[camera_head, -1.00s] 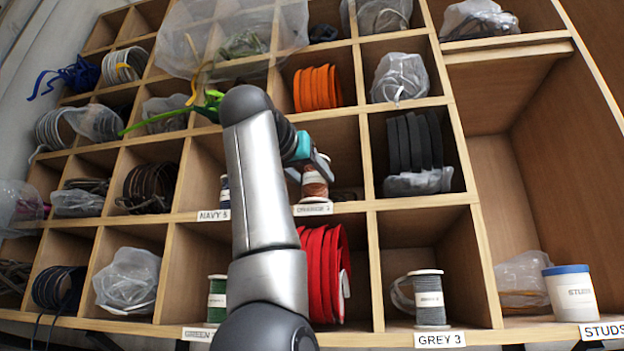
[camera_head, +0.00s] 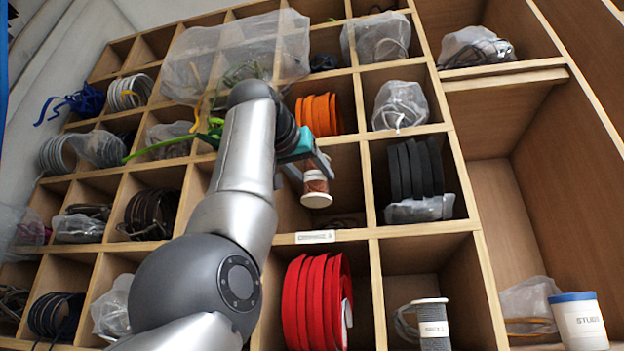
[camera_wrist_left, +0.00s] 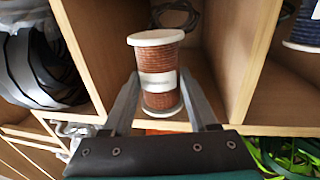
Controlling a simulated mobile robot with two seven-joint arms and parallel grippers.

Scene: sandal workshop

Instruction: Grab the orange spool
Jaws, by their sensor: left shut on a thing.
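The orange spool (camera_head: 316,188) has brownish-orange thread, white end flanges and a pale band. My left gripper (camera_head: 311,172) is shut on it and holds it raised at the front of a cubby, above the shelf edge with the label reading ORANGE (camera_head: 315,237). In the left wrist view the spool (camera_wrist_left: 158,66) stands between the two fingers of the gripper (camera_wrist_left: 160,100), which press it low on its sides. My left arm hides part of the cubbies behind it. My right gripper is not in view.
Wooden dividers close in on both sides of the spool's cubby. Red rolls (camera_head: 312,300) sit in the cubby below, orange rolls (camera_head: 319,114) above, and dark grey slabs (camera_head: 415,168) to the right. A grey spool (camera_head: 431,325) stands lower right, near a STUDS jar (camera_head: 578,320).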

